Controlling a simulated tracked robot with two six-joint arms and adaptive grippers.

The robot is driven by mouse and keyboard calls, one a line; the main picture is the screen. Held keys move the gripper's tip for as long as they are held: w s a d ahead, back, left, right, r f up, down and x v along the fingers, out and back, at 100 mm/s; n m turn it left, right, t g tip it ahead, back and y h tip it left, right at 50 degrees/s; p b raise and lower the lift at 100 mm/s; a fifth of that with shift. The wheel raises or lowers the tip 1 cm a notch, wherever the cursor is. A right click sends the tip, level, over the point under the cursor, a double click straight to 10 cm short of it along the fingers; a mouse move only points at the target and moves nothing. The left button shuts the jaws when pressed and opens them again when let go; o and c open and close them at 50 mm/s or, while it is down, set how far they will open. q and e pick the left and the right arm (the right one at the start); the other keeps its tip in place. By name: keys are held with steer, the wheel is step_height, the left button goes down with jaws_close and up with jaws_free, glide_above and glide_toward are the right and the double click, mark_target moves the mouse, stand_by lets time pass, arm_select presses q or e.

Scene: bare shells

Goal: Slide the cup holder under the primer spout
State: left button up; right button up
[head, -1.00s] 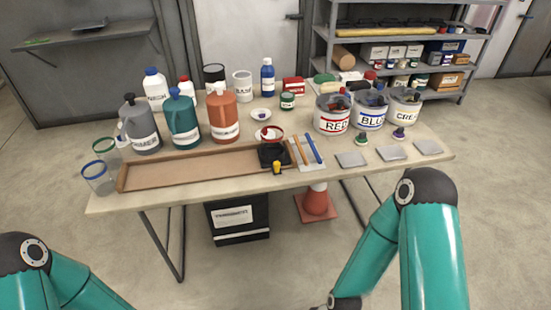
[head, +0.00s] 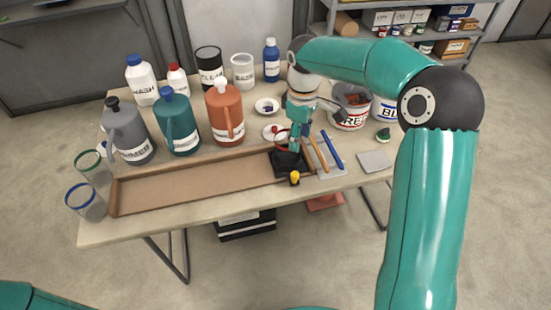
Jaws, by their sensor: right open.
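The black cup holder (head: 279,170) sits at the right end of a long wooden tray (head: 200,186), with a yellow knob (head: 294,178) at its front. A red-rimmed clear cup (head: 280,143) appears to stand in it, partly hidden by my gripper. The grey primer jug (head: 128,135) stands behind the tray's left end; its spout is hard to make out. My right gripper (head: 312,130) is open above the back right of the cup holder, its fingers apart, one close to the red rim. I cannot tell whether it touches. My left gripper is out of view.
Teal (head: 178,125) and orange (head: 226,117) jugs stand behind the tray. Green-rimmed (head: 93,167) and blue-rimmed (head: 86,202) cups stand at its left end. Orange and blue sticks (head: 333,150) lie right of the holder. The tray left of the holder is empty.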

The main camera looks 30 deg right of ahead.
steer(key=r, duration=0.1)
steer(key=p, duration=0.2)
glide_toward(295, 173)
steer(key=f, duration=0.9)
steer(key=shift+s+f, duration=0.1)
steer(key=shift+s, duration=0.15)
jaws_close()
